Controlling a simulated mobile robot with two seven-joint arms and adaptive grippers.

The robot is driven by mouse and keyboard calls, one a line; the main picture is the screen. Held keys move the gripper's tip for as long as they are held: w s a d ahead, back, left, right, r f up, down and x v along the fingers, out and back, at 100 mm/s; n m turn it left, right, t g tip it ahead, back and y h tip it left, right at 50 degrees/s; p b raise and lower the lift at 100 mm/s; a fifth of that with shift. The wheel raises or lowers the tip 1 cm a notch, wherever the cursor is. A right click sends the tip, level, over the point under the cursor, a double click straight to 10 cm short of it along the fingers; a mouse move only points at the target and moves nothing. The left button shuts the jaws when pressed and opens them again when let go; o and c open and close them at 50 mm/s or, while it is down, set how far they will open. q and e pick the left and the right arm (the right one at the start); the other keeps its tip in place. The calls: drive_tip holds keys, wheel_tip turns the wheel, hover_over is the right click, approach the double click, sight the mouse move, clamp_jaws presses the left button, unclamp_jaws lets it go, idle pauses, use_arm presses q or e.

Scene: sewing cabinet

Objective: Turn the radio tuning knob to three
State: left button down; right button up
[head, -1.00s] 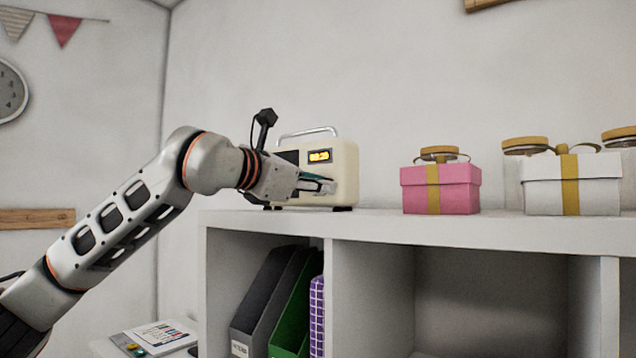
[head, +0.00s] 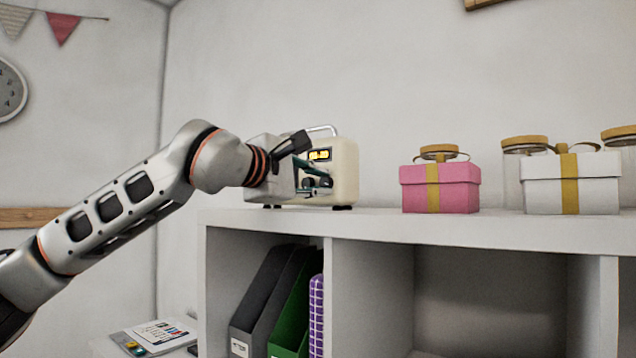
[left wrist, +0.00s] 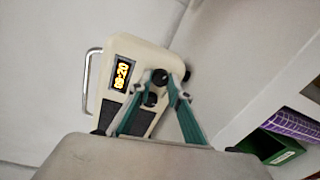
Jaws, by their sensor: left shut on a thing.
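The cream radio (head: 347,165) stands on top of the white shelf unit, with a lit yellow display (head: 319,155) and a carry handle. In the left wrist view the radio (left wrist: 150,52) looks turned on its side, and its display (left wrist: 121,74) shows digits too blurred to read surely. My left gripper (head: 322,180) is at the radio's front. In the left wrist view its teal fingers (left wrist: 163,84) close around a dark knob (left wrist: 160,76). A second dark knob (left wrist: 150,99) sits beside it, between the fingers but farther from the tips. Any number or pointer on the knobs cannot be read. My right gripper is not in view.
A pink gift box (head: 455,192) and a white gift box (head: 540,190) stand on the shelf top (head: 380,225) to the right, with lidded jars behind. File holders (head: 262,305) fill the left compartment below. The shelf top between radio and pink box is clear.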

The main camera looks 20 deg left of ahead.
use_arm(q)
drive_tip(key=m, duration=0.6)
drive_tip(key=shift+d+y, duration=0.1)
drive_tip(key=shift+y, duration=0.2)
drive_tip(key=m+t, duration=0.1)
drive_tip(key=m, duration=0.5)
drive_tip(key=shift+f+m+b, duration=0.15)
drive_tip(key=shift+m+b, duration=0.15)
drive_tip(key=shift+b, duration=0.05)
drive_tip(key=c, duration=2.1)
unclamp_jaws()
drive_tip(key=shift+c, duration=0.2)
drive_tip(key=shift+s, duration=0.15)
drive_tip(key=shift+s, duration=0.3)
drive_tip(key=v, duration=1.1)
